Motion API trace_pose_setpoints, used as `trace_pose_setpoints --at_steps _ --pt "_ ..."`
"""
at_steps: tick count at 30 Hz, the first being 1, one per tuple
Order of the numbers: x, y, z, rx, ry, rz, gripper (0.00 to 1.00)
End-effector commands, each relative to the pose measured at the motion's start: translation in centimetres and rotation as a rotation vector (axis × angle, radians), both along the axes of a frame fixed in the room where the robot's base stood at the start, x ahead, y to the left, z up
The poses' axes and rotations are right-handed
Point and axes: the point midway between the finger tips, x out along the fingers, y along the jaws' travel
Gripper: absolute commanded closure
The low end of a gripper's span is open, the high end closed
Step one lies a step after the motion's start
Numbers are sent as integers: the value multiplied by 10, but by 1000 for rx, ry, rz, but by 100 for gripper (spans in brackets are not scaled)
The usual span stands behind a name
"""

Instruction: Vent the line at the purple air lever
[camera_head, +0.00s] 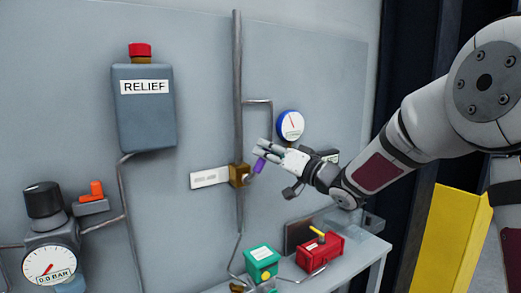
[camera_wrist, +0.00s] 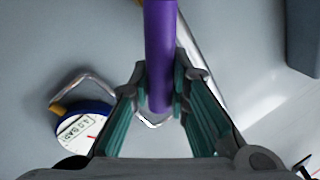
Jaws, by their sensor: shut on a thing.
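The purple air lever (camera_head: 259,165) sticks out from a brass valve body (camera_head: 238,175) on the vertical pipe. It points up and to the right in the head view. My gripper (camera_head: 264,152) is at the lever, coming from the right. In the wrist view the purple lever (camera_wrist: 160,60) runs down from the top edge, and its end lies between the fingertips of my gripper (camera_wrist: 163,85). The fingers are closed against it from both sides. My fingers partly hide the lever in the head view.
A blue-rimmed gauge (camera_head: 291,125) is just above my gripper. A RELIEF box (camera_head: 145,110) with a red cap hangs at left. A gauge at lower left (camera_head: 49,267) reads 0.0 BAR. Green (camera_head: 262,263) and red (camera_head: 320,252) boxes stand on the shelf below. A yellow panel (camera_head: 452,240) is at right.

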Motion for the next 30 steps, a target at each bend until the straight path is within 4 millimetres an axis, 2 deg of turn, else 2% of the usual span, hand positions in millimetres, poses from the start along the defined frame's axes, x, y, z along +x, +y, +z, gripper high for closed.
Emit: trace_pose_setpoints --at_steps 14,30 --pt "16 -25 -31 377 258 -4 100" --pt "22 -34 -67 729 495 -2 100"
